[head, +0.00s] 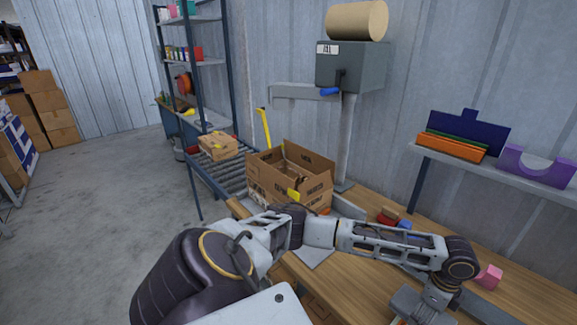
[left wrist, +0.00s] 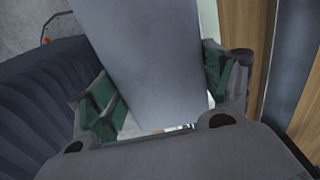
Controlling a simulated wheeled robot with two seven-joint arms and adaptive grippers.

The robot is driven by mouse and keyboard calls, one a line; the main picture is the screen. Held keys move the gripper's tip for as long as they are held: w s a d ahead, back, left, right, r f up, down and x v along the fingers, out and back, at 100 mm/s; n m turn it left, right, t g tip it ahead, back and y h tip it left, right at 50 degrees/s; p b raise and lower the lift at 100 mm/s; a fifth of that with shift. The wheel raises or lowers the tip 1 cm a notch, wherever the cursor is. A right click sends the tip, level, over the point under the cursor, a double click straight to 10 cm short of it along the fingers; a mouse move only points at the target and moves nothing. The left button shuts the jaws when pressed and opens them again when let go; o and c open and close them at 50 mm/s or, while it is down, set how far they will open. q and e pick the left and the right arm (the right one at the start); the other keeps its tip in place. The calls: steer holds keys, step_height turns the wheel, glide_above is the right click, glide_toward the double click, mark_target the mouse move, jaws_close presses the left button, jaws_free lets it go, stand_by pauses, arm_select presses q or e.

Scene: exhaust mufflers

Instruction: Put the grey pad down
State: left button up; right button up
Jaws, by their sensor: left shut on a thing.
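A flat, smooth grey slab, which I take to be the grey pad (left wrist: 145,45), fills the middle of the left wrist view. My left gripper (left wrist: 152,82) has its green-lined fingers on either side of it and is shut on it. The pad's far end runs out of the top of the view. In the head view my left arm reaches across the bench from the lower left and bends down at the right. My right gripper is not in view.
An open cardboard box (head: 290,180) stands at the back of the wooden bench (head: 530,298). Small red and blue pieces (head: 395,218) and a pink block (head: 489,276) lie on the bench. A roller conveyor (head: 222,172) carries a smaller box (head: 218,147). A wall shelf (head: 480,172) is at right.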

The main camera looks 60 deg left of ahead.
arm_select(q)
steer(key=d+n, duration=0.2)
steer(key=n, duration=0.1)
steer(key=d+n, duration=0.1)
steer(key=shift+s+d+n, duration=0.3)
steer(key=shift+s+d, duration=0.05)
steer(key=shift+d, duration=0.05)
steer(key=d+n, duration=0.1)
steer(key=n, duration=0.1)
steer(key=s+d+n, duration=0.1)
steer(key=d, duration=0.1)
steer(key=shift+r+n, duration=0.1)
steer(key=shift+n, duration=0.3)
steer(key=d+n, duration=0.2)
steer(key=n, duration=0.1)
steer(key=s+d+n, duration=0.1)
steer(key=n, duration=0.1)
steer(key=shift+s+d+r+n, duration=0.1)
steer(key=shift+s+d+n, duration=0.05)
steer(key=shift+d+n, duration=0.25)
steer(key=shift+s+d+n, duration=0.1)
steer(key=shift+s+n, duration=0.1)
steer(key=shift+n, duration=0.3)
